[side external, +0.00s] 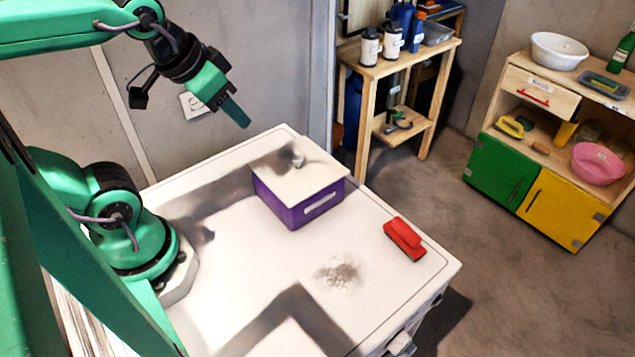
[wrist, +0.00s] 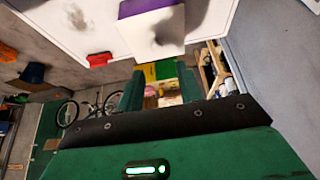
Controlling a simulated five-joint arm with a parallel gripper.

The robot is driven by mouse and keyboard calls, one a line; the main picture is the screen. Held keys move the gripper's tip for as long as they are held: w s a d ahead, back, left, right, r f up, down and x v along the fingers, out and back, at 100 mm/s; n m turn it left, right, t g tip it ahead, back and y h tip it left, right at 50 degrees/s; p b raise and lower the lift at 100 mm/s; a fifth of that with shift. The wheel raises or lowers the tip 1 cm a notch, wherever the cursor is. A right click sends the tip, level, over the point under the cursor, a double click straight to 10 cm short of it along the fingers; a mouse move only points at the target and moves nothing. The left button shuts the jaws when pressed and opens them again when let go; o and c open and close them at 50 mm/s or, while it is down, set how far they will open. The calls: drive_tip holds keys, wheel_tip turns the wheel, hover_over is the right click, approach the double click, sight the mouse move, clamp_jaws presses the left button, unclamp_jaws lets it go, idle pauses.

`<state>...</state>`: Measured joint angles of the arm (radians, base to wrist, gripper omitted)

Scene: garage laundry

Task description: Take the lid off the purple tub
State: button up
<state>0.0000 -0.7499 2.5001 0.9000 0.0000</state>
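The purple tub (side external: 297,208) stands on the white worktop with a pale flat lid (side external: 305,181) on top. A small round knob (side external: 298,160) shows near the lid's back edge. In the wrist view, the tub (wrist: 150,7) and its lid (wrist: 150,36) are at the top, beyond the fingers, with a dark shadow over part of the lid. My gripper (side external: 236,112) hangs in the air above and to the left of the tub, not touching it. In the wrist view, its two green fingers (wrist: 160,88) are apart with nothing held between them.
A red brush (side external: 404,239) lies right of the tub, and a grey patch of dirt (side external: 340,275) is in front. The white worktop (side external: 240,270) is otherwise clear. A wooden shelf (side external: 400,60) and a cabinet (side external: 545,190) stand behind, away from the worktop.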

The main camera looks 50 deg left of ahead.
drive_tip(key=o, duration=0.3)
drive_tip(key=shift+w, duration=0.1)
drive_tip(key=m+g, duration=0.5)
drive_tip(key=g, duration=0.1)
hover_over(294, 155)
drive_tip(key=shift+f, duration=3.25)
drive_tip(key=shift+f, duration=1.3)
